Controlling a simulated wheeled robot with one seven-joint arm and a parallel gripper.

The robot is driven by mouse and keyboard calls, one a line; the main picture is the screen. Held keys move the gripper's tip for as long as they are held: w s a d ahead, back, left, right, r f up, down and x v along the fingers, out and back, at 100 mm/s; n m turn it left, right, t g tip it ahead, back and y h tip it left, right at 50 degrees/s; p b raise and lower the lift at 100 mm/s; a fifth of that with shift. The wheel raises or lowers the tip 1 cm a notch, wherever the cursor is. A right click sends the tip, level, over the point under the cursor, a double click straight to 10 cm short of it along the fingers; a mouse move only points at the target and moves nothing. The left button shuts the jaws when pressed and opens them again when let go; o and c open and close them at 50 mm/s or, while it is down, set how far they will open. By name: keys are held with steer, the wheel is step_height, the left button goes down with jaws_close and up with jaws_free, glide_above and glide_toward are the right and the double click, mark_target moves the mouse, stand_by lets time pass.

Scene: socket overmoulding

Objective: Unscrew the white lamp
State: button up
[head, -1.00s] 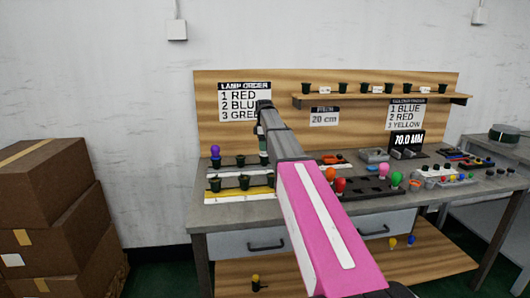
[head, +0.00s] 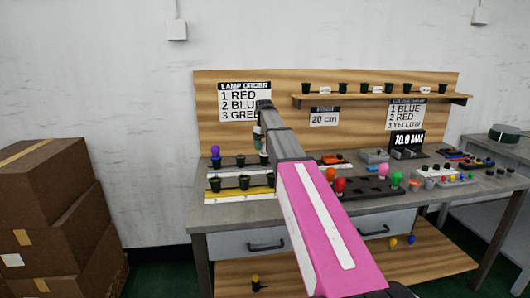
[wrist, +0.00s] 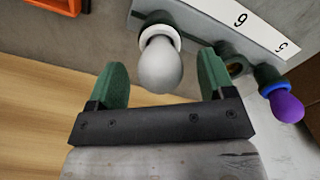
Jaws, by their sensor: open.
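The white lamp (wrist: 160,68) shows in the wrist view, with a white collar at its base, seated at a dark green socket on the grey rack (wrist: 200,22). My gripper (wrist: 163,75) is open, with one green finger on each side of the lamp and visible gaps between them. In the head view my gripper (head: 258,138) is above the back rack at the left of the bench.
An empty socket (wrist: 232,65) lies between the two lamps. A yellow-edged rack (head: 240,194) with dark sockets stands in front. Coloured lamps on a black tray (head: 370,187) are to the right. The wooden back panel (head: 215,130) rises behind.

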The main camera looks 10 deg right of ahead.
steer(key=m, duration=0.6)
steer(key=shift+m, duration=0.4)
steer(key=c, duration=0.9)
steer(key=shift+n, duration=2.3)
steer(key=shift+n, duration=0.3)
steer(key=n, duration=0.4)
